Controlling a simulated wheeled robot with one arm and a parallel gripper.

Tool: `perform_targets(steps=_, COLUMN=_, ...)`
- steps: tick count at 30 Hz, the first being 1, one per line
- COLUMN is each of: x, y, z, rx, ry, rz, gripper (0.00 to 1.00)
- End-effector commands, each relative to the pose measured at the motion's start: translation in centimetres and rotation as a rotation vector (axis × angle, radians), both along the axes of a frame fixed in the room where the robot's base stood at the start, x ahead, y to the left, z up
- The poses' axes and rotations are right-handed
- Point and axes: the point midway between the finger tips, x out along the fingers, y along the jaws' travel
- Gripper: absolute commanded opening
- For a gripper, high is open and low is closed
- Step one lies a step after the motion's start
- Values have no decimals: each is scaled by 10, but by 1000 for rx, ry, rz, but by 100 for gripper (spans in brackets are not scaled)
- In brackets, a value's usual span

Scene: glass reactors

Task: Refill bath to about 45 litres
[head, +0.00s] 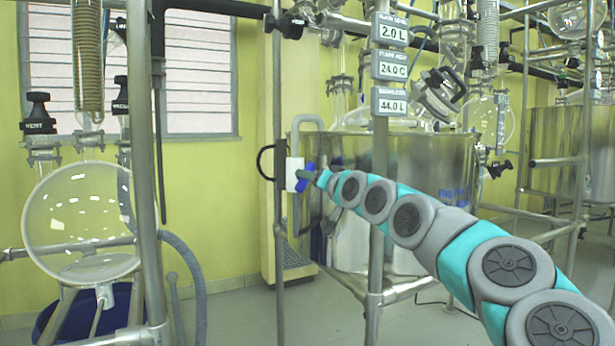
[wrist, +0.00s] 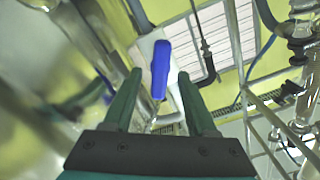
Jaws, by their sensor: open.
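The steel bath (head: 345,240) stands behind a metal frame in the head view. A display stack on the frame post reads 2.0 L, 24.0 C and, at the bottom, 44.0 L (head: 389,106); the small headings are hard to read. A white valve body (head: 292,174) with a blue handle (head: 308,168) is at the bath's left side, by a grey bent pipe (head: 308,122). My gripper (wrist: 160,74) is open. In the wrist view the blue handle (wrist: 161,68) lies between its fingers, with gaps on both sides. Water inside the bath is hidden.
A round glass flask (head: 80,222) with black-knobbed valves stands at the left, above a blue tub (head: 75,310). Upright metal posts (head: 147,180) and rails are close to my arm. A second steel vessel (head: 565,150) stands at the right. The front floor (head: 240,318) is clear.

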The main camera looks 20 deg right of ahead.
Motion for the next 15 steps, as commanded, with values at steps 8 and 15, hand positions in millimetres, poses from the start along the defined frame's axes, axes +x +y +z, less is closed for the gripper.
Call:
perform_targets(steps=8, x=16, y=1, z=0, rx=-1, ry=1, rz=0, gripper=57)
perform_targets(steps=15, x=16, y=1, z=0, rx=-1, ry=1, rz=0, gripper=57)
